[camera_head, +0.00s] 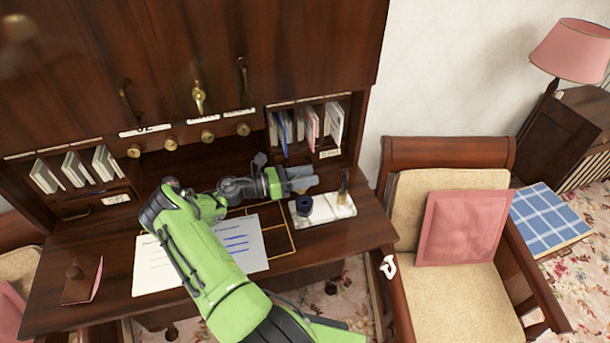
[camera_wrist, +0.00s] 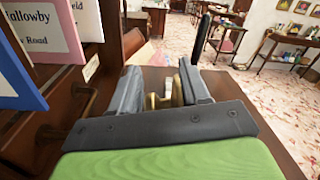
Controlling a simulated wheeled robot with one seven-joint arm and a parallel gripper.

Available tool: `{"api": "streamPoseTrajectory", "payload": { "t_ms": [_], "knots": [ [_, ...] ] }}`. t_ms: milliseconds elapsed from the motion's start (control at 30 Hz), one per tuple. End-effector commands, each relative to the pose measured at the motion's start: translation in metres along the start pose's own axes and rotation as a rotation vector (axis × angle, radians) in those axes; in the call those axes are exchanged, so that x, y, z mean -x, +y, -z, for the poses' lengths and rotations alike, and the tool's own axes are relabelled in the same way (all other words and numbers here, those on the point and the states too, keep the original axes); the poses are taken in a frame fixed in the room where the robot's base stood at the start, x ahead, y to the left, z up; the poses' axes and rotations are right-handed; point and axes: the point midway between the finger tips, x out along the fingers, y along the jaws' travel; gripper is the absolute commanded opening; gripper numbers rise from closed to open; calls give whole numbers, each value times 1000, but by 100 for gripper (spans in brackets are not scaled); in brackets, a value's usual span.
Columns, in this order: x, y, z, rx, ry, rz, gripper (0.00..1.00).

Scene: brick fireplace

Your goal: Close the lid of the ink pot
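The ink pot (camera_head: 304,206) is a small dark blue round pot on a pale marble stand (camera_head: 338,210) at the right of the desk. The position of its lid is too small to make out. My gripper (camera_head: 308,182) is just behind and above the pot, pointing right, with no clear contact. In the wrist view my gripper (camera_wrist: 160,84) has its two grey fingers apart. A brass piece (camera_wrist: 178,92) shows between and beyond them, with a dark upright pen (camera_wrist: 200,38) near it. The pot is not clearly visible in the wrist view.
The desk (camera_head: 210,290) has written papers (camera_head: 240,243) and a wooden blotter (camera_head: 82,280) on it. Letter cubbies (camera_head: 310,128) stand close behind my gripper. The pen in its holder (camera_head: 344,187) stands right of it. A chair (camera_head: 450,240) is at the right.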

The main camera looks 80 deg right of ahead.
Motion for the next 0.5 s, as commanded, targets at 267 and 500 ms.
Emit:
{"api": "streamPoseTrajectory", "payload": {
  "t_ms": [267,500],
  "knots": [
    [0,0,0,0,0,-1,11],
    [1,0,0,-3,1,-2,11]
  ]
}}
